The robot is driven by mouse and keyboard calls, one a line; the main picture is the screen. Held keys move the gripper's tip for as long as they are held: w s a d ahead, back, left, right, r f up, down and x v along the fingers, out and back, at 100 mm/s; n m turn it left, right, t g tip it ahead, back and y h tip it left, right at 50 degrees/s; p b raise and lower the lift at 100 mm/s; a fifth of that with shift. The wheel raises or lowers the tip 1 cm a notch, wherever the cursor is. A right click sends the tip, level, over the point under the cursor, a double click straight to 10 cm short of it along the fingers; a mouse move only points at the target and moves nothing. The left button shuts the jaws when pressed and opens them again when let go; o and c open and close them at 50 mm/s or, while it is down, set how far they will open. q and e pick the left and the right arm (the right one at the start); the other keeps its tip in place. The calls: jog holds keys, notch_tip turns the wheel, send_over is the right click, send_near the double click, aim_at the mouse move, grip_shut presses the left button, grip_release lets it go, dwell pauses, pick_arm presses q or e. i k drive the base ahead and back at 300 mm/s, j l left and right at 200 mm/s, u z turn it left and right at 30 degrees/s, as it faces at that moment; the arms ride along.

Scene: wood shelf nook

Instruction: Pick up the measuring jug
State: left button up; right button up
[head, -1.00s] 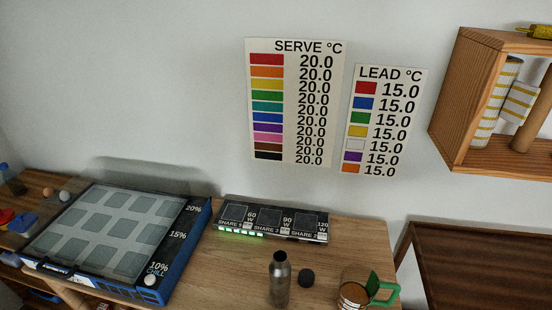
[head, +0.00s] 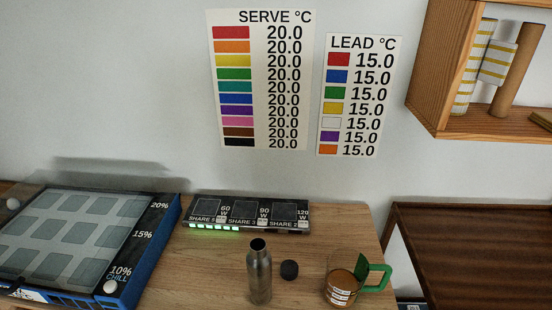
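The measuring jug (head: 341,287) stands upright near the front right of the wooden table in the head view. It is see-through, with a brown tint, pale label markings on its side and a green handle (head: 376,279) pointing right. Neither of my grippers shows in the head view.
A blue-sided chill tray unit (head: 75,240) fills the table's left. A black share panel (head: 247,214) with green lights sits at the back. A dark brown table (head: 470,250) stands right, below a wooden wall shelf (head: 480,125). Bare wood (head: 205,270) shows left of the bottle.

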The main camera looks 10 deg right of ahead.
aim_at(347, 270)
jog(key=i+z, duration=0.1)
jog(key=z, duration=0.95)
jog(key=l, duration=0.1)
